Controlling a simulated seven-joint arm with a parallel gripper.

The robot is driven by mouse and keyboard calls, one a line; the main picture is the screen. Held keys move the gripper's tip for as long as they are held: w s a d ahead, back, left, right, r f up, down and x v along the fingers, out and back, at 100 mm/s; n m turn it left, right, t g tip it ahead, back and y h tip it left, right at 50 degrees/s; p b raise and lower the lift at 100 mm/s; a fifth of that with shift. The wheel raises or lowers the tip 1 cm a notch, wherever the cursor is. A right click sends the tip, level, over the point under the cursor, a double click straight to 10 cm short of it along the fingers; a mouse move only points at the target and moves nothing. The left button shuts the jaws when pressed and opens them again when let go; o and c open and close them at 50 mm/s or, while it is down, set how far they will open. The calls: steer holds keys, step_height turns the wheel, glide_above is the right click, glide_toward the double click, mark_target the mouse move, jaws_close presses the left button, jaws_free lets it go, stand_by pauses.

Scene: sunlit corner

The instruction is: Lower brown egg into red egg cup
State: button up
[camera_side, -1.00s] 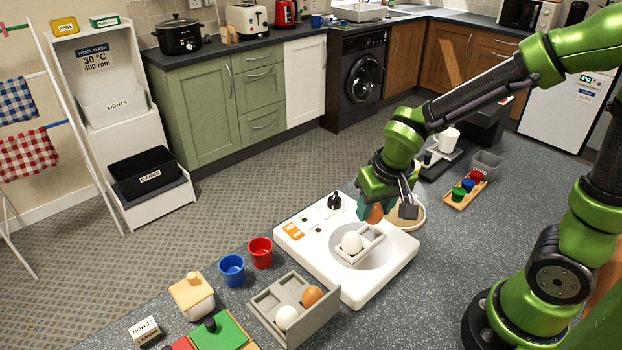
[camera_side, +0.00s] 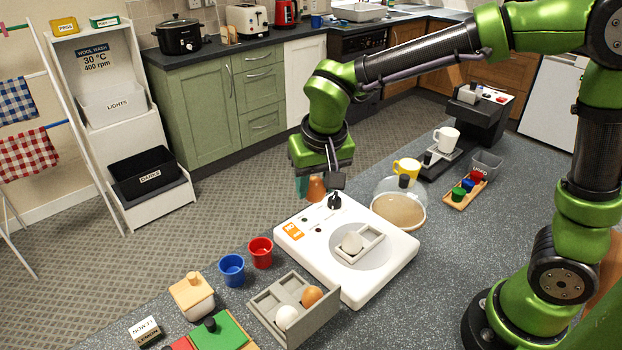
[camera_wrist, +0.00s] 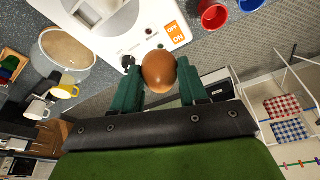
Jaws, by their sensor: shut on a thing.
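My gripper (camera_side: 316,186) is shut on a brown egg (camera_side: 317,188), held in the air above the far left edge of the white cooker. In the wrist view the brown egg (camera_wrist: 159,72) sits between the two green fingers of my gripper (camera_wrist: 160,86). The red egg cup (camera_side: 260,252) stands on the counter, left of and below the held egg in the side view. It looks empty. It also shows at the top of the wrist view (camera_wrist: 213,14), partly cut off.
A blue cup (camera_side: 231,270) stands beside the red one. The white cooker (camera_side: 375,282) carries a grey holder with a white egg (camera_side: 352,241) and a black knob. A grey tray (camera_side: 325,328) holds a white and a brown egg. A glass dome (camera_side: 415,191) covers a board.

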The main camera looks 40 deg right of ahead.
glide_toward(259, 238)
steer(key=shift+s+a, duration=0.15)
steer(key=shift+a, duration=0.15)
stand_by(0.8)
steer(key=shift+f, duration=1.2)
steer(key=shift+f, duration=1.9)
stand_by(0.4)
steer(key=o, duration=0.8)
